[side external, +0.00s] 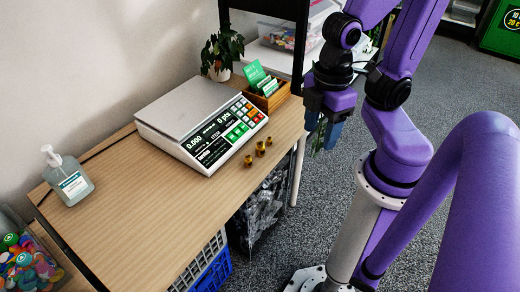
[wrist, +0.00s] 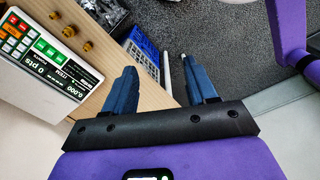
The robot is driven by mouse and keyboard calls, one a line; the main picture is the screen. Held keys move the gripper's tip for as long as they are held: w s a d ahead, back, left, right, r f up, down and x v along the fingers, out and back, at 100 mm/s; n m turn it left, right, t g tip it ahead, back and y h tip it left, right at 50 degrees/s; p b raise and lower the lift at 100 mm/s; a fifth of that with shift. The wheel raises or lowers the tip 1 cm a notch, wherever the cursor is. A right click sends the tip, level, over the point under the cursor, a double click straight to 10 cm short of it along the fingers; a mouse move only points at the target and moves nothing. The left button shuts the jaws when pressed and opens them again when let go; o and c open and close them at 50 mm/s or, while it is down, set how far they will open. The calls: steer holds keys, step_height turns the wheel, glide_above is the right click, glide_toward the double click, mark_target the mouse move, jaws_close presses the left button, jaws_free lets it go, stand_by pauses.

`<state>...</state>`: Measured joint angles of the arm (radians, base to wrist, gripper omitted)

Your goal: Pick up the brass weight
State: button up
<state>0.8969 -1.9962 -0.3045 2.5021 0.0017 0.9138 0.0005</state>
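Three small brass weights stand in a row on the wooden table, in front of the scale's right corner: one nearest the front (side external: 247,161), a middle one (side external: 260,149) and one farther back (side external: 268,141). They also show at the upper left of the wrist view, as a first weight (wrist: 87,46), a second (wrist: 69,31) and a third (wrist: 53,14). My gripper (side external: 321,130) hangs to the right of the table, apart from the weights. Its blue fingers are spread with nothing between them, as the wrist view shows (wrist: 159,64).
A white scale (side external: 205,125) with a keypad stands behind the weights. A wooden card box (side external: 268,96) and a potted plant (side external: 221,50) are behind it. A sanitizer bottle (side external: 70,183) stands at the left. The table front (side external: 150,215) is clear. A black post rises at the back.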

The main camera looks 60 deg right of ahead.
mark_target(262, 145)
steer(key=w+a+f+m+y, duration=0.2)
steer(key=w+a+f+m, duration=0.25)
steer(key=a+f, duration=0.35)
steer(key=w+f+m+t, duration=0.3)
steer(key=w+f+m, duration=0.4)
steer(key=f, duration=0.4)
steer(key=w+d+f+m+t+h, duration=0.25)
steer(key=d+f+t, duration=0.2)
steer(key=d, duration=0.55)
steer(key=w+d+f+m+t+h, duration=0.25)
steer(key=w+d+t+h, duration=0.2)
steer(key=d, duration=0.55)
steer(key=shift+n+t+y, duration=0.25)
steer(key=shift+t+y, duration=0.05)
steer(key=shift+t, duration=0.1)
steer(key=shift+x, duration=3.4)
steer(key=shift+s+d+f, duration=0.1)
steer(key=shift+f, duration=0.1)
jaws_close()
